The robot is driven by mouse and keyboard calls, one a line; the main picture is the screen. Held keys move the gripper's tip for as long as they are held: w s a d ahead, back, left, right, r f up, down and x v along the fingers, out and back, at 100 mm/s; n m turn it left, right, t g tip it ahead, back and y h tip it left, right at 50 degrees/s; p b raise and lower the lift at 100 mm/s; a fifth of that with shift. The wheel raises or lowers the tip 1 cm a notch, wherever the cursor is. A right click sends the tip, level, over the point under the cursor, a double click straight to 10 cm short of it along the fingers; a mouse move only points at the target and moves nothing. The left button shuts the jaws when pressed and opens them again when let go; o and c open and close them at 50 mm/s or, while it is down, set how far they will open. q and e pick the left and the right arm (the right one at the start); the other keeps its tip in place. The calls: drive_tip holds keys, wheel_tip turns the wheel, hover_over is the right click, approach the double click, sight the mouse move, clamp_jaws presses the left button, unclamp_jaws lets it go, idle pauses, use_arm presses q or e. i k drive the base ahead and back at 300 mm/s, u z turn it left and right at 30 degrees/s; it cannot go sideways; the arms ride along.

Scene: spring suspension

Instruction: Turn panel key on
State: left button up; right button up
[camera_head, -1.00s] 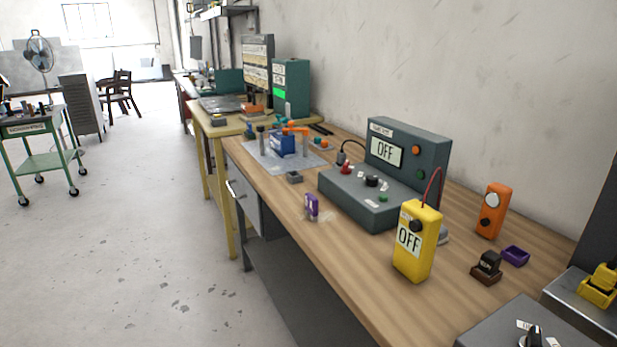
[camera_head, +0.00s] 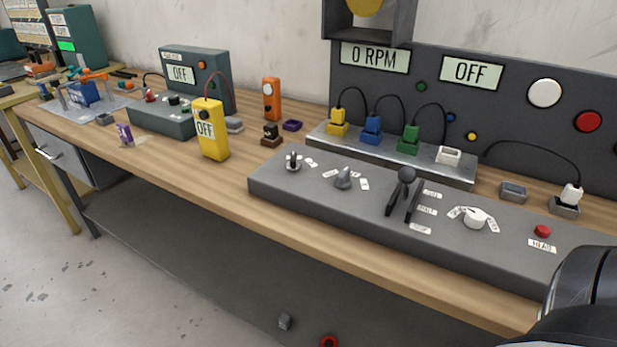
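A long grey control panel (camera_head: 330,205) lies on the bench in the middle right. At its left end is a small upright black-and-silver switch (camera_head: 293,161), which looks like the key, with white labels beside it too small to read. The dark upright board (camera_head: 465,110) behind has one display reading OFF (camera_head: 471,72) and another reading 0 RPM (camera_head: 375,57). A dark rounded part, likely my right arm, fills the lower right corner. Neither gripper's fingers show.
The panel also carries a grey knob (camera_head: 343,179), a black lever (camera_head: 405,182), a white dial (camera_head: 475,217) and a red button (camera_head: 542,231). Coloured plugs stand on a metal strip behind. A yellow meter (camera_head: 212,135) stands to the left. The bench's front edge is clear.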

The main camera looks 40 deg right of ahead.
sight(293, 165)
drive_tip(key=z, duration=1.2)
drive_tip(key=k, duration=0.1)
drive_tip(key=u, duration=2.05)
drive_tip(key=i, duration=0.55)
drive_tip(key=z, duration=2.25)
drive_tip(key=i, duration=0.5)
drive_tip(key=z, duration=0.05)
drive_tip(key=k, duration=0.5)
